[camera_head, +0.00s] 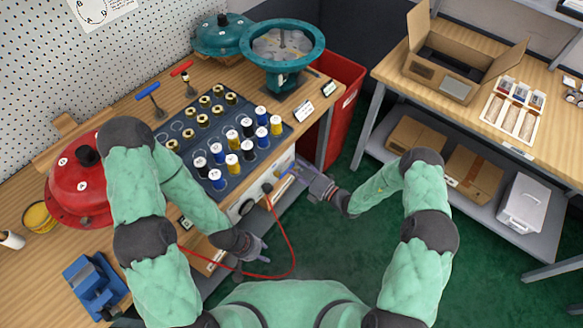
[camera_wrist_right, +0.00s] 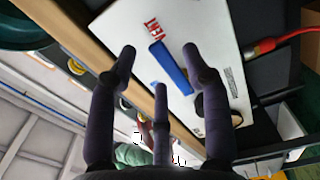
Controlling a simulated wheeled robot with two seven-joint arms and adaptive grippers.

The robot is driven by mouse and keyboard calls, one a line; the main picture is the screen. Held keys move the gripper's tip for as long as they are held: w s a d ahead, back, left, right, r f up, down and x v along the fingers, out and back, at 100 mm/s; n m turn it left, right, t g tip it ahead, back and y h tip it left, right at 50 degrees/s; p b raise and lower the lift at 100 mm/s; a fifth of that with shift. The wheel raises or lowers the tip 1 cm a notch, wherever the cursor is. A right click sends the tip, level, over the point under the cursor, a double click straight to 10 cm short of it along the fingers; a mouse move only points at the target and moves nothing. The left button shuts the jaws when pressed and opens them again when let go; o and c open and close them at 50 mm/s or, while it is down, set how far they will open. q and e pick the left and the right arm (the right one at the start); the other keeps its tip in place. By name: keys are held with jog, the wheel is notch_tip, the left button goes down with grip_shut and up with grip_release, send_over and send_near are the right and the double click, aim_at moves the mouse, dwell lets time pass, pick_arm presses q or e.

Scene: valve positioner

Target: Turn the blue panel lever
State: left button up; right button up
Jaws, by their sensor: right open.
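The blue panel lever (camera_wrist_right: 172,68) is a straight bar on a white panel (camera_wrist_right: 215,45) in the right wrist view. It lies slanted below a red label. My right gripper (camera_wrist_right: 159,60) is open, and its dark fingers reach toward the panel with the lever between the fingertips in the picture. I cannot tell whether they touch it. In the head view my right gripper (camera_head: 306,175) is at the bench's front panel, beside the lever. My left gripper (camera_head: 258,249) hangs low in front of the bench, apart from the panel; its opening is unclear.
A black knob (camera_wrist_right: 217,108) sits beside the lever. A red hose (camera_head: 291,250) loops from the panel past my left gripper. A red bin (camera_head: 344,100) stands at the bench's right end. Green floor (camera_head: 330,230) is free between the bench and the shelf table.

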aim_at(292, 167)
jog(key=shift+x, duration=1.6)
grip_shut()
